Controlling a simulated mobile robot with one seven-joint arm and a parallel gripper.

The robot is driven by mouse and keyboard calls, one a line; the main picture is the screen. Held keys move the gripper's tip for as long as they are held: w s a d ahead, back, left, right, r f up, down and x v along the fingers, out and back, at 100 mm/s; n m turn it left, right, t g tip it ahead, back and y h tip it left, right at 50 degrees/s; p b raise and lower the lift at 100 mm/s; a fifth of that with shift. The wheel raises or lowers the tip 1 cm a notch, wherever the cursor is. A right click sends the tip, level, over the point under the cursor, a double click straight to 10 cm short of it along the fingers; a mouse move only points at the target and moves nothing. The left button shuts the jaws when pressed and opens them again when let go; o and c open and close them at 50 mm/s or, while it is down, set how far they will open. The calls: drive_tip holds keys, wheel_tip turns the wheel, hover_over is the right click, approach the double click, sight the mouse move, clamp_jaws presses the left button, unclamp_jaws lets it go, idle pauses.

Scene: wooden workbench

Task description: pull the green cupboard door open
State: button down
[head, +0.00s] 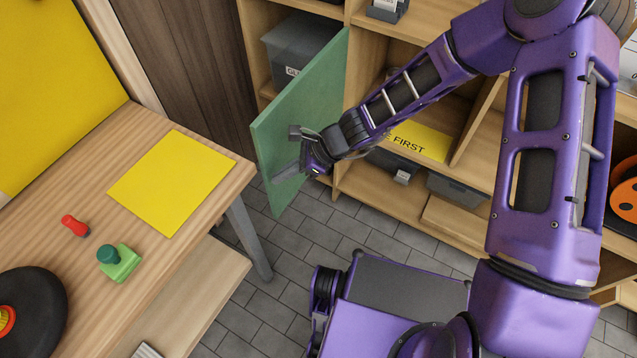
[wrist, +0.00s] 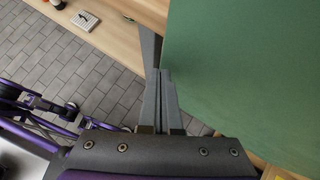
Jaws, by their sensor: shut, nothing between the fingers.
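The green cupboard door (head: 300,105) stands swung out from the shelving, well open, with its free edge toward the workbench. In the wrist view the door (wrist: 240,75) fills the upper right as a plain green panel. My gripper (head: 284,176) is at the lower part of the door in the head view, overlapping it. In the wrist view its two grey fingers (wrist: 160,75) are together with nothing between them, lying along the door's left edge. I cannot tell whether they touch the door. No door handle shows in either view.
The wooden workbench (head: 215,215) on the left holds a yellow sheet (head: 172,180), a red-handled item (head: 74,225) and a green object (head: 120,262). Its grey leg (head: 248,235) stands near the door. A grey bin (head: 300,48) sits in the cupboard. Tiled floor (head: 340,225) lies clear below.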

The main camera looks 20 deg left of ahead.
drive_tip(key=w+a+m+t+b, duration=0.1)
drive_tip(key=a, duration=0.6)
drive_tip(key=shift+w+m+b, duration=0.2)
drive_tip(key=shift+m+b, duration=0.1)
drive_tip(key=shift+d, duration=0.1)
